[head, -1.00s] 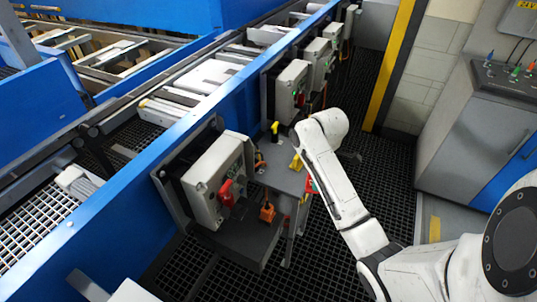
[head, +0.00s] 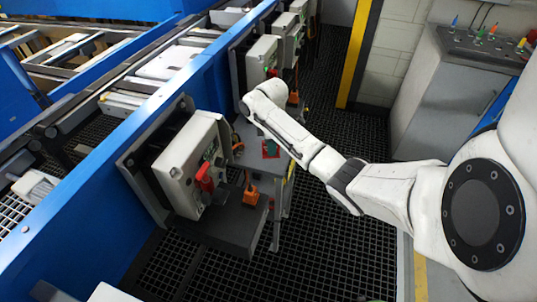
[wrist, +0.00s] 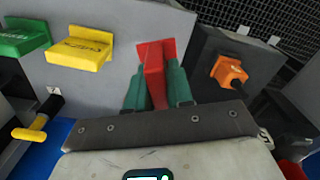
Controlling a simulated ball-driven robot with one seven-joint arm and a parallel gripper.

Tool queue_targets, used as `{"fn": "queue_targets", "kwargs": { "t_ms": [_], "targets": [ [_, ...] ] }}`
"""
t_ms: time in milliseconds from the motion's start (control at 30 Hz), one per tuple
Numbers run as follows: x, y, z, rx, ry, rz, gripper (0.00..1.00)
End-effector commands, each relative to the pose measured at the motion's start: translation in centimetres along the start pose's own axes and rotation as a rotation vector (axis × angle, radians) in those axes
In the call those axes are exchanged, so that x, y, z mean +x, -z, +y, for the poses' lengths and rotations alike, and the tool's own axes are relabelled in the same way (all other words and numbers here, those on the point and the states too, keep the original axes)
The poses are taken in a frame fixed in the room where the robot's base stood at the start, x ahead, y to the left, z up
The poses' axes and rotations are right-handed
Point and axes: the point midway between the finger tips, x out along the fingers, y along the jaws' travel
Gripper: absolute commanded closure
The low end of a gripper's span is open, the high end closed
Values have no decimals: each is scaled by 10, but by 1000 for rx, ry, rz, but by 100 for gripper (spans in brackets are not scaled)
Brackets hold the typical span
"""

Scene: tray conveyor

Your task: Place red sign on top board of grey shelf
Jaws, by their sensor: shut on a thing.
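The red sign (wrist: 154,62) is held between the two teal fingers of my gripper (wrist: 158,88), which is shut on it. In the wrist view it appears over the grey top board of the shelf (wrist: 105,85), near the edge beside the dark lower board. In the head view the red sign (head: 271,148) shows at the grey shelf's top board (head: 246,133), partly hidden by my arm. I cannot tell whether the sign touches the board.
A yellow sign (wrist: 80,53) and a green sign (wrist: 22,38) are on the grey board. An orange object (wrist: 230,74) is on the dark lower board (head: 227,225). A grey control box with a red switch (head: 205,178) stands beside the shelf. A black-and-yellow handle (wrist: 36,124) is nearby.

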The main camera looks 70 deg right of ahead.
Motion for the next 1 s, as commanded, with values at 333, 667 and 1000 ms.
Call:
{"fn": "queue_targets", "kwargs": {
  "t_ms": [333,667,1000],
  "targets": [
    [24,8,14,0,1,-1,100],
    [49,8,13,0,-1,1,100],
    [52,8,13,-1,0,0,75]
  ]
}}
